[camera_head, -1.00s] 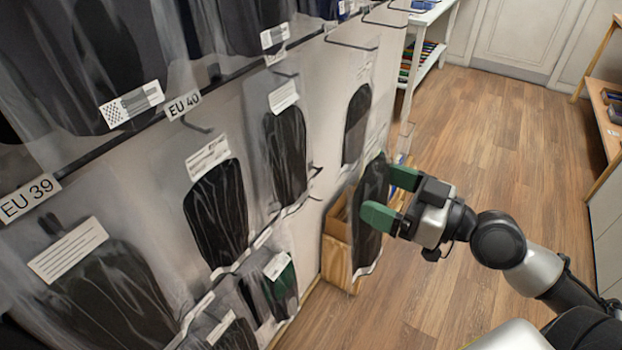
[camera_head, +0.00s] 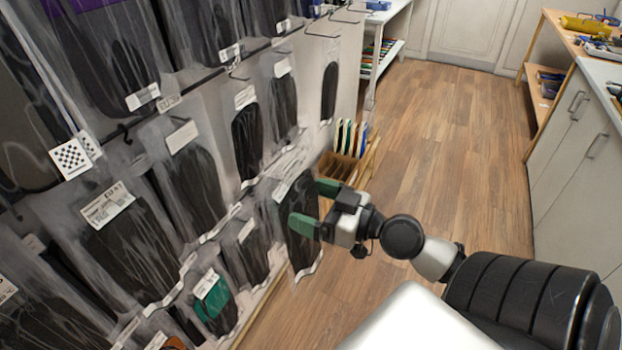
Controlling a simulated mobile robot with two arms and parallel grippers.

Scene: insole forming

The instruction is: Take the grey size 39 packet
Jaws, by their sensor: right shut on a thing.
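My right gripper (camera_head: 314,207) has green fingertips and is shut on a clear packet with a dark grey insole (camera_head: 299,232). The packet hangs upright from the fingers in front of the rack; its size cannot be read. Part of it is hidden behind the fingers. More packets with dark insoles hang on the rack, such as one at mid-left (camera_head: 190,185) and one at the upper middle (camera_head: 247,140). My left gripper is out of view.
The rack panel (camera_head: 345,75) with wire hooks fills the left side. A wooden box (camera_head: 345,168) with upright coloured sheets stands on the floor behind the gripper. A white shelf (camera_head: 385,45) is at the back, and cabinets (camera_head: 575,150) stand right. The wooden floor (camera_head: 450,150) between is clear.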

